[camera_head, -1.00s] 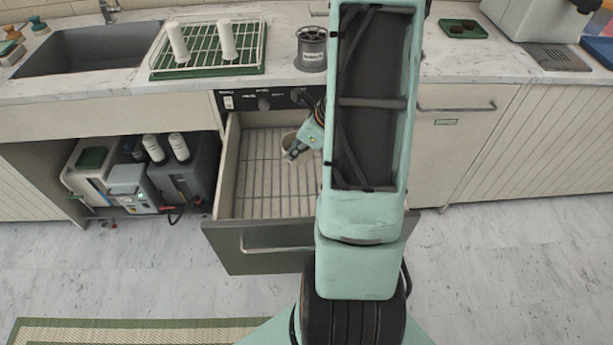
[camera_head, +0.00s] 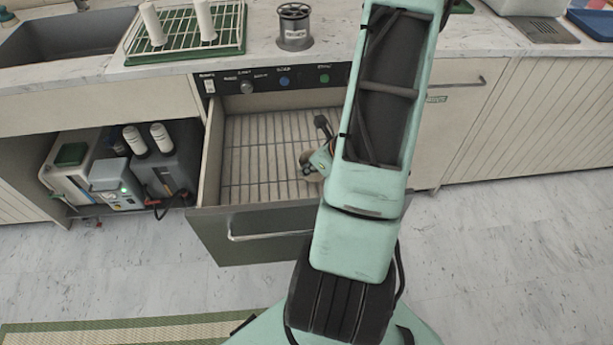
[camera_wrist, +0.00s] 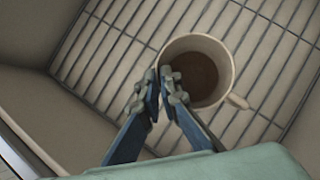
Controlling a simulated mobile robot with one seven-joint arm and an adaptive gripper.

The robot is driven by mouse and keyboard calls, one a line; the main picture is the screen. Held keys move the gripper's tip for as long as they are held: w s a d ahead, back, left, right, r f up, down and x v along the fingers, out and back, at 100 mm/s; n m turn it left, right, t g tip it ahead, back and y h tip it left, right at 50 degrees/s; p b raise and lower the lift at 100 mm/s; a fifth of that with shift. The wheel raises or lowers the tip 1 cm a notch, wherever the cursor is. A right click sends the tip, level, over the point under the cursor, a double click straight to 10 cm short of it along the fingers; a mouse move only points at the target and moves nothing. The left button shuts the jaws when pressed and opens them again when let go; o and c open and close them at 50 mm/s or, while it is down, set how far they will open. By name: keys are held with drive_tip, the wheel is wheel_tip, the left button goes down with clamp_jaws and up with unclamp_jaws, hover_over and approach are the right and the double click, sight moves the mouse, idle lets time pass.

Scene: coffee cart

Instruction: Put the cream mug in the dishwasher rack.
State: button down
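The cream mug (camera_wrist: 227,72) is upright over the wire dishwasher rack (camera_wrist: 110,52) in the wrist view, its handle toward the lower right and its inside dark brown. My gripper (camera_wrist: 165,80) is shut on the mug's near-left rim, one finger outside the wall and one inside. In the head view the rack (camera_head: 255,150) lies in the pulled-out drawer. The mug (camera_head: 315,177) shows only partly at the drawer's front right, behind my arm and gripper (camera_head: 308,168). I cannot tell whether its base touches the rack.
The drawer front (camera_head: 250,236) stands out into the room. The rack's left and back look empty. On the counter are a drying rack (camera_head: 185,45) with two white upright things and a grey canister (camera_head: 294,27).

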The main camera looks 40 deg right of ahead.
sight(307, 177)
wheel_tip(307, 177, down, 3)
drive_tip(key=shift+f+b, duration=0.1)
drive_tip(key=shift+b, duration=0.25)
drive_tip(key=c, duration=2.2)
unclamp_jaws()
drive_tip(key=shift+o, duration=0.2)
drive_tip(key=p+v, duration=0.3)
drive_tip(key=v, duration=0.9)
